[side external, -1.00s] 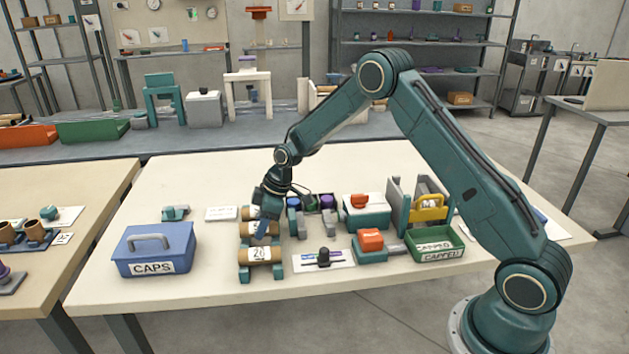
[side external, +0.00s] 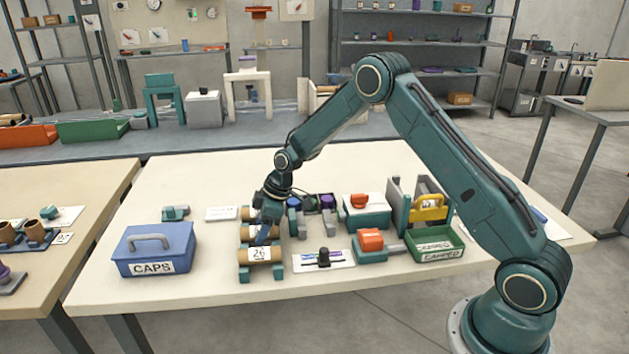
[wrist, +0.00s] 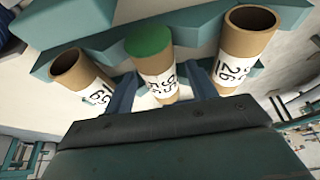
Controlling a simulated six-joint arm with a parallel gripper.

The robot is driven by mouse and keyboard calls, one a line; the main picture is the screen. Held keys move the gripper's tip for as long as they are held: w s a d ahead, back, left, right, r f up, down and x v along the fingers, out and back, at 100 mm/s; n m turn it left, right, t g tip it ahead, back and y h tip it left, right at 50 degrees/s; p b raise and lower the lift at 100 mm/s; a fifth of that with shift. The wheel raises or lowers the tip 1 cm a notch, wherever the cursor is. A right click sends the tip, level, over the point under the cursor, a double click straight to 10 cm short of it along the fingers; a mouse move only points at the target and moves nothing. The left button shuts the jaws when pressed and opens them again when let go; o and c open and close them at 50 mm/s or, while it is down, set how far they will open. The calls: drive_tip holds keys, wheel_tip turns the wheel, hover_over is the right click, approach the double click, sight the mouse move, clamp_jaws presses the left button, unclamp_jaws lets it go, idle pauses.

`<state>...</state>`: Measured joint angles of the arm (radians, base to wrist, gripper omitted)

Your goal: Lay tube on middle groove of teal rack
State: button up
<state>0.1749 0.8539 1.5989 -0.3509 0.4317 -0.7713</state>
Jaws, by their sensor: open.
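The teal rack (side external: 244,276) stands on the table with three brown cardboard tubes lying across it. The middle tube (wrist: 150,62) has a green cap on its visible end and a white label; it lies in the middle groove between the other two. It is partly hidden by my gripper in the side view (side external: 247,232). My gripper (wrist: 163,90) is open, with one blue finger on each side of the middle tube. I cannot tell whether the fingers touch it. The right tube (wrist: 247,45) in the wrist view is open-ended and labelled 26; the left tube (wrist: 80,78) is also open-ended.
The blue CAPS box (side external: 153,247) stands left of the rack. A white plate with a dark fixture (side external: 324,260), an orange-topped teal device (side external: 370,246) and a green tray (side external: 437,246) stand to the right. The table's front left is clear.

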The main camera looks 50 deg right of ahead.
drive_tip(key=shift+r, duration=0.1)
drive_tip(key=shift+r, duration=0.8)
drive_tip(key=v, duration=1.1)
drive_tip(key=shift+r, duration=0.2)
drive_tip(key=shift+s+d, duration=0.1)
drive_tip(key=shift+s, duration=0.05)
